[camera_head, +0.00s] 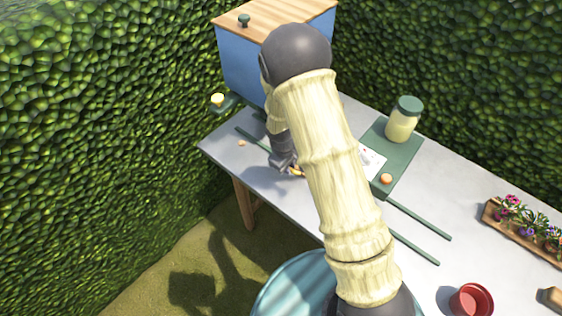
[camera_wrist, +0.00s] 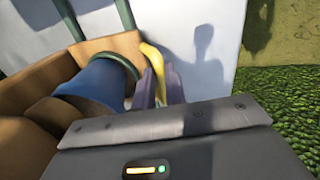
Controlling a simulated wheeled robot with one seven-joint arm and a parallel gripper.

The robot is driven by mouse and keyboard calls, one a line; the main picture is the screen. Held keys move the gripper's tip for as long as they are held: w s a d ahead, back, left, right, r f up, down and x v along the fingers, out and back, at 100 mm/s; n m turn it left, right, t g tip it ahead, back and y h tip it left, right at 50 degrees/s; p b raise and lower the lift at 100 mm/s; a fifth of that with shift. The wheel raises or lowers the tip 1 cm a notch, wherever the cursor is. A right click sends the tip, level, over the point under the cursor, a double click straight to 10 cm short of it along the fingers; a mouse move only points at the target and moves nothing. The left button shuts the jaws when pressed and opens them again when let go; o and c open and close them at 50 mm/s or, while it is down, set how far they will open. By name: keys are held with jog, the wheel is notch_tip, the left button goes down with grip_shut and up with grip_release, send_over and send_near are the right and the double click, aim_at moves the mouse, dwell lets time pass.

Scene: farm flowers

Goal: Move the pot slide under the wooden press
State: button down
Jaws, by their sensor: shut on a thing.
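In the wrist view, a wooden tray-like slide (camera_wrist: 112,44) holds a round blue pot-like thing (camera_wrist: 95,80) with a green rim. A curved yellow handle (camera_wrist: 155,60) rises at its right side. My gripper (camera_wrist: 157,92) has its fingers on either side of the yellow handle and is shut on it. In the head view, my gripper (camera_head: 287,166) is low over the left part of the table, and my arm hides most of the slide. I cannot make out the wooden press for certain in either view.
A blue box with a wooden lid (camera_head: 280,22) stands at the table's back left. Green rails (camera_head: 420,218) run along the grey table (camera_head: 455,185). A green plate (camera_head: 405,155) bears a lidded jar (camera_head: 403,120). A red pot (camera_head: 471,300) and flower planter (camera_head: 520,228) are at right.

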jog(key=shift+s+d, duration=0.6)
jog(key=shift+s, duration=0.05)
jog(key=c, duration=1.5)
grip_release()
jog(key=shift+d, duration=0.15)
jog(key=shift+o, duration=0.2)
jog(key=shift+r, duration=0.1)
notch_tip(320, 180, up, 17)
jog(key=s+a+b, duration=0.1)
jog(key=s+a, duration=0.1)
jog(key=shift+s, duration=0.25)
jog(key=shift+a, duration=0.1)
